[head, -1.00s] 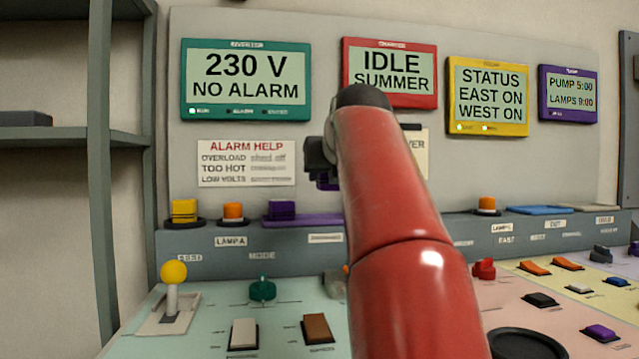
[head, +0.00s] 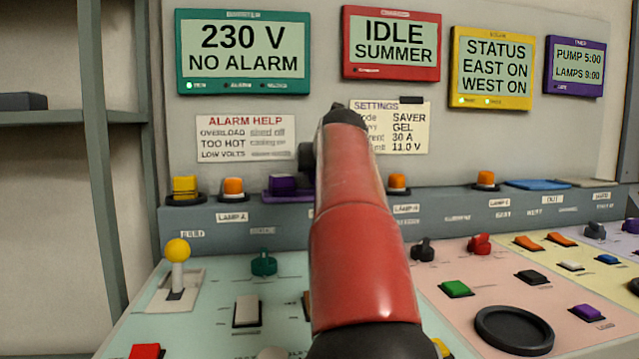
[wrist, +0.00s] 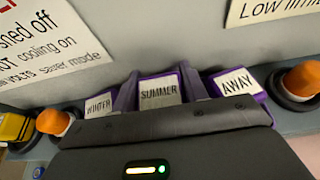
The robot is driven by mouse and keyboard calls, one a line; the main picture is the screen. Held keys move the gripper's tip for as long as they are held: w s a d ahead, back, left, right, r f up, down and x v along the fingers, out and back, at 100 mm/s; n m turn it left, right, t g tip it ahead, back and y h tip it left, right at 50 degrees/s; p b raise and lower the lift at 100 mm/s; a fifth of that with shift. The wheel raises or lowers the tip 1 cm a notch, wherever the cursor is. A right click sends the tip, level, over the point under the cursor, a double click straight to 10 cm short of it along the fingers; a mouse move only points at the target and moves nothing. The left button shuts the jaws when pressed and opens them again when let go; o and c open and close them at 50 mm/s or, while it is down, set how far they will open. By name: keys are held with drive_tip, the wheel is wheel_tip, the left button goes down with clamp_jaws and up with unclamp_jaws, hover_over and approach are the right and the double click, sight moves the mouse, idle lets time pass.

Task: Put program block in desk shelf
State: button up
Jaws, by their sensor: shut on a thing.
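My gripper (wrist: 162,120) fills the bottom of the wrist view as a dark body; its fingertips are hidden. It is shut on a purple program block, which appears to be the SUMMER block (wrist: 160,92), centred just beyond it. Purple upright parts flank that block. The WINTER block (wrist: 100,104) is to its left and the AWAY block (wrist: 238,84) to its right. In the head view a purple block (head: 281,184) sits on the purple desk shelf (head: 272,199), on the grey ledge. My arm hides the held block there. I cannot tell whether it touches the shelf.
Orange lamps stand on both sides of the shelf, one at the left (head: 233,187) and one at the right (head: 397,182). A yellow button (head: 184,187) is farther left. The sloping desk in front carries switches, knobs and a yellow-topped lever (head: 177,252).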

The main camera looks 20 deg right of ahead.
wheel_tip(320, 180, down, 2)
drive_tip(key=shift+a, duration=0.1)
drive_tip(key=shift+w+f, duration=0.15)
drive_tip(key=shift+w, duration=0.05)
drive_tip(key=shift+f, duration=0.15)
drive_tip(key=o, duration=1.1)
drive_tip(key=shift+b+v, duration=3.05)
drive_tip(key=shift+v, duration=3)
